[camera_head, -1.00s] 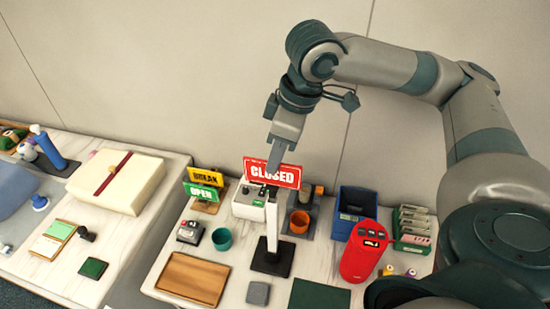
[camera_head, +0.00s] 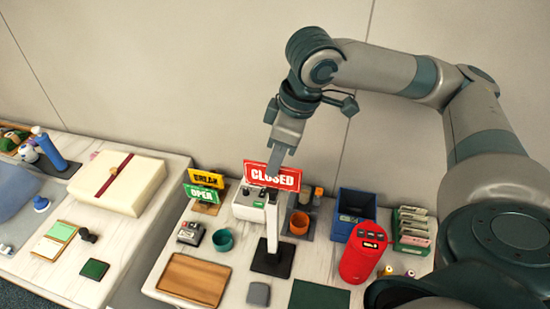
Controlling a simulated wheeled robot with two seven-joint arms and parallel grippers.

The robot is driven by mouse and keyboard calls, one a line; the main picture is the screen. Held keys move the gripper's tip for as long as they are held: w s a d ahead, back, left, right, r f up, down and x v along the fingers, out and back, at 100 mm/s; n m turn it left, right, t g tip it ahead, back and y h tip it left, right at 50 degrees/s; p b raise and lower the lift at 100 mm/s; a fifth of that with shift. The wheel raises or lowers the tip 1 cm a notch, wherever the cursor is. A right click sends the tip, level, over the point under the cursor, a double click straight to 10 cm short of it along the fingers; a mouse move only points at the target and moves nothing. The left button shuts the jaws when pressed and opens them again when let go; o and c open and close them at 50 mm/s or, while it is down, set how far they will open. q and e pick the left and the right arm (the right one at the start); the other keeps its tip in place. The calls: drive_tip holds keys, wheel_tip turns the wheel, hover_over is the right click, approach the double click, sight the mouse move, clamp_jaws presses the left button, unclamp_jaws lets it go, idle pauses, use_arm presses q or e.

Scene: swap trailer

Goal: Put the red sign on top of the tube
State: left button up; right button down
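The red CLOSED sign (camera_head: 272,177) is at the top of a white upright tube (camera_head: 272,226) on a black square base (camera_head: 272,260). The sign faces me and looks roughly level; whether it rests on the tube or hangs just over it I cannot tell. My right gripper (camera_head: 275,160) points down at the sign's top edge, its fingers overlapping the sign. I cannot make out whether the fingers grip it. My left gripper is not in view.
A yellow sign (camera_head: 207,178) and a green OPEN sign (camera_head: 202,193) stand left of the tube. A red canister (camera_head: 363,252), a dark blue bin (camera_head: 354,210), a terracotta cup (camera_head: 299,222) and a teal cup (camera_head: 222,240) stand around it. A wooden tray (camera_head: 193,279) lies front left.

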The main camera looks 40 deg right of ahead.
sight(271, 187)
drive_tip(key=shift+f+p, duration=0.3)
drive_tip(key=shift+p, duration=0.1)
idle(0.6)
drive_tip(key=shift+f+p, duration=0.35)
drive_tip(key=shift+f, duration=1.3)
idle(1.7)
drive_tip(key=shift+f+p, duration=0.25)
drive_tip(key=shift+p, duration=0.1)
idle(0.5)
drive_tip(key=c, duration=1.3)
unclamp_jaws()
drive_tip(key=shift+c, duration=0.2)
drive_tip(key=shift+r, duration=0.1)
drive_tip(key=shift+p+v, duration=1.55)
drive_tip(key=shift+p, duration=0.3)
drive_tip(key=shift+w+p+v, duration=0.15)
drive_tip(key=shift+p+v, duration=0.25)
drive_tip(key=shift+v, duration=0.3)
drive_tip(key=shift+w+p+v, duration=0.1)
drive_tip(key=shift+p+v, duration=0.3)
drive_tip(key=shift+v, duration=0.3)
drive_tip(key=shift+a+v, duration=0.1)
drive_tip(key=shift+v, duration=0.65)
drive_tip(key=shift+a+v, duration=0.15)
drive_tip(key=shift+v, duration=0.6)
